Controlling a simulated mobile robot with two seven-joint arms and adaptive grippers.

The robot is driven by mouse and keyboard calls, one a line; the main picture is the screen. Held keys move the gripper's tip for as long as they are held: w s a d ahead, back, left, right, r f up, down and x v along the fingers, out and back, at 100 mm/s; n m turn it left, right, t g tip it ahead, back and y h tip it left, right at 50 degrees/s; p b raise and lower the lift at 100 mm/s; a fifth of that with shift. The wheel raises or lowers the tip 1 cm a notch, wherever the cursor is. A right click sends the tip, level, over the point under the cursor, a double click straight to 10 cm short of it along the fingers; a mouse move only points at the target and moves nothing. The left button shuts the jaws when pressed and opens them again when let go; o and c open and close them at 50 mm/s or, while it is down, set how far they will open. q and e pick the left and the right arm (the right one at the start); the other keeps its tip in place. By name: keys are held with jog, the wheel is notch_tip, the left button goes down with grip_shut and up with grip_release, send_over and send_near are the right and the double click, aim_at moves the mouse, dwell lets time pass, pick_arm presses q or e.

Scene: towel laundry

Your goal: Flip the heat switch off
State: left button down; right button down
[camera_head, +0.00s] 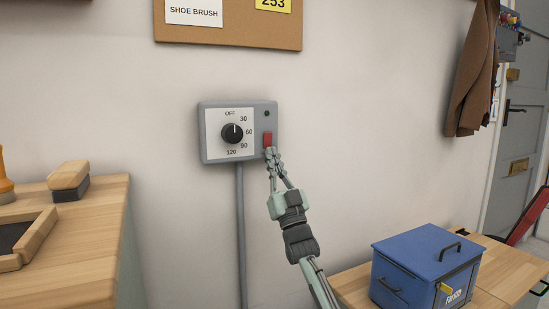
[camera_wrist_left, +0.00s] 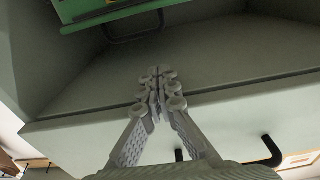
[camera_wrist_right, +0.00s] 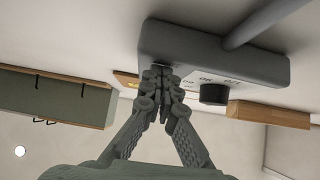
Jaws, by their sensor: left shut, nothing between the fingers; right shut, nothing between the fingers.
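A grey wall box (camera_head: 205,157) carries a black timer dial (camera_head: 232,133) with marks OFF, 30, 60, 90 and 120. A red switch (camera_head: 268,139) sits on its right side under a small dark green lamp (camera_head: 267,113). My right gripper (camera_head: 272,152) is shut and empty, its tips at the lower end of the red switch; I cannot tell whether they touch it. In the right wrist view the box (camera_wrist_right: 190,50) and dial (camera_wrist_right: 213,94) show, and the fingers (camera_wrist_right: 158,72) hide the switch. My left gripper (camera_wrist_left: 155,75) is shut and empty, seen only in the left wrist view.
A conduit (camera_head: 241,230) runs down from the box. A wooden counter (camera_head: 95,255) with a brush (camera_head: 69,179) stands at the left. A blue box (camera_head: 405,265) sits on a wooden bench (camera_head: 515,270) at the lower right. A cork board (camera_head: 230,35) hangs above.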

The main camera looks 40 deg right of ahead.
jog(key=v, duration=0.7)
jog(key=shift+s+f, duration=0.3)
